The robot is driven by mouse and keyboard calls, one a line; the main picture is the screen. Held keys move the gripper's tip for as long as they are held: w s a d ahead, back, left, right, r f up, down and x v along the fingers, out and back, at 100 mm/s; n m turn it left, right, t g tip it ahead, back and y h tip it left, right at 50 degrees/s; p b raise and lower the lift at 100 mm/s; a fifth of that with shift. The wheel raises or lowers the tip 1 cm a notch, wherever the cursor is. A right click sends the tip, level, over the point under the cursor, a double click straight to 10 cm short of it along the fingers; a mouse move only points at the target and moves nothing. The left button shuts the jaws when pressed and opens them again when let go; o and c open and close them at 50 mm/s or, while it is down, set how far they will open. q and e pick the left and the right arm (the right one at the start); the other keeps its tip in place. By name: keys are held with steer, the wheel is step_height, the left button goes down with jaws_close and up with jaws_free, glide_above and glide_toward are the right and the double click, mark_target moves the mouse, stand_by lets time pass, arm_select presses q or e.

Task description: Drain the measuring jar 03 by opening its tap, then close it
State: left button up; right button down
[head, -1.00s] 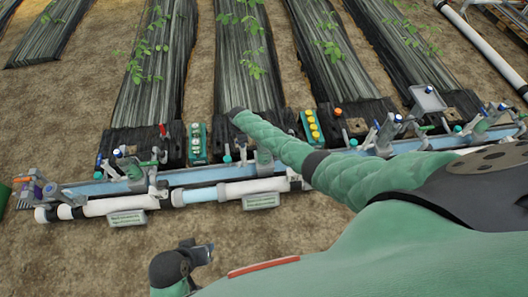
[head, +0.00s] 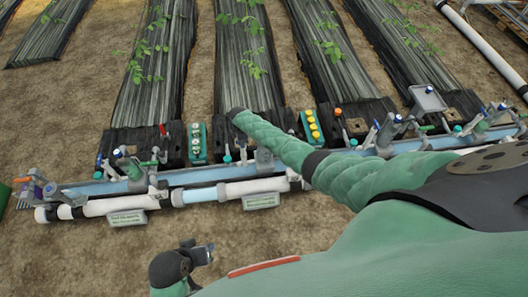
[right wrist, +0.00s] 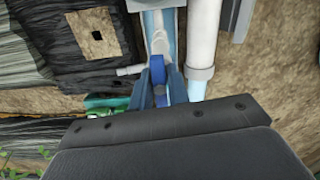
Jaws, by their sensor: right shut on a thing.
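My right gripper (right wrist: 162,92) is shut on a blue tap handle (right wrist: 157,68), which sits between its two fingers in the right wrist view. The handle lies over the blue channel, beside a pale pipe. In the head view my right arm comes in from the right. I cannot tell which fitting is measuring jar 03, and no number or water level is readable. A dark end of my other arm shows at the bottom of the head view.
The blue channel (head: 100,188) and the white pipe (head: 252,187) run across the skid. Label plates (head: 127,218) (head: 261,201) are in front, too small to read. Bare soil lies in front.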

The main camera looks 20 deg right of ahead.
steer(key=shift+a, duration=0.15)
steer(key=shift+r+m+p, duration=0.1)
steer(key=shift+m+p, duration=0.45)
steer(key=shift+m, duration=0.45)
steer(key=m+p, duration=0.1)
steer(key=m, duration=0.2)
steer(key=m+p, duration=0.1)
steer(key=m, duration=0.3)
steer(key=shift+m, duration=0.3)
steer(key=m+p, duration=0.1)
steer(key=m, duration=0.6)
steer(key=m+p, duration=0.1)
steer(key=m, duration=0.1)
steer(key=shift+s+f+m, duration=0.1)
steer(key=shift+f+m, duration=0.1)
steer(key=shift+m, duration=0.2)
steer(key=c, duration=1.3)
jaws_free()
